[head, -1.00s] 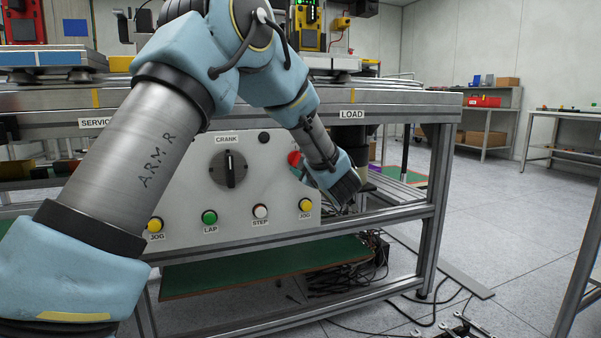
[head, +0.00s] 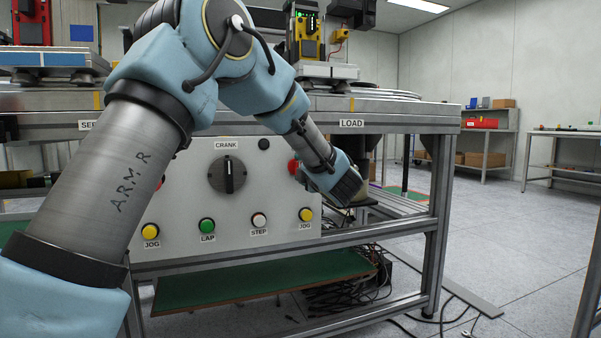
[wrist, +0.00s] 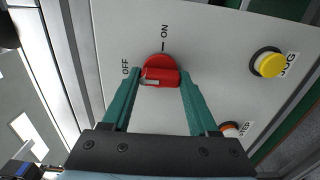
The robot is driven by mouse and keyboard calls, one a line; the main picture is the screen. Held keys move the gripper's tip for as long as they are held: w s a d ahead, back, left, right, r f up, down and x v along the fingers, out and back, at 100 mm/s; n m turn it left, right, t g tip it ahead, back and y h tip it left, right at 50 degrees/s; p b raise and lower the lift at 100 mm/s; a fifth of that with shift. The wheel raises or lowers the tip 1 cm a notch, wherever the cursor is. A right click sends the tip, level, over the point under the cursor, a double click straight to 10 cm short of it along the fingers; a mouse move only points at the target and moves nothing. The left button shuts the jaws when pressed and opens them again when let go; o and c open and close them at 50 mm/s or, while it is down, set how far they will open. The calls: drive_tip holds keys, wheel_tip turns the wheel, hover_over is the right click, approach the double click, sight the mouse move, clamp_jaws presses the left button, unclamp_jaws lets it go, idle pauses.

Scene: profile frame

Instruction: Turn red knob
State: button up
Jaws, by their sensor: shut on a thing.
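The red knob (wrist: 159,66) sits on the grey control panel between the printed labels OFF and ON. It has a round base and a raised bar with a pale mark at its left end, on the OFF side. My gripper (wrist: 160,78) has its two green fingers on either side of the bar, shut on it. In the head view the red knob (head: 293,167) shows only in part at the panel's right side, with my wrist and gripper covering the area to its right.
The panel also carries a black crank dial (head: 228,175), a green LAP button (head: 207,225), a white STEP button (head: 259,220) and yellow JOG buttons (head: 306,214). A metal bench frame (head: 440,210) surrounds it. Floor to the right is mostly open.

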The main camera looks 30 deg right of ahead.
drive_tip(key=o, duration=1.4)
drive_tip(key=s+p, duration=0.1)
drive_tip(key=s, duration=0.2)
drive_tip(key=s+a, duration=0.1)
drive_tip(key=s, duration=0.3)
drive_tip(key=s+p, duration=0.1)
drive_tip(key=s, duration=0.2)
drive_tip(key=shift+s+a+p, duration=0.2)
drive_tip(key=shift+s+p, duration=0.15)
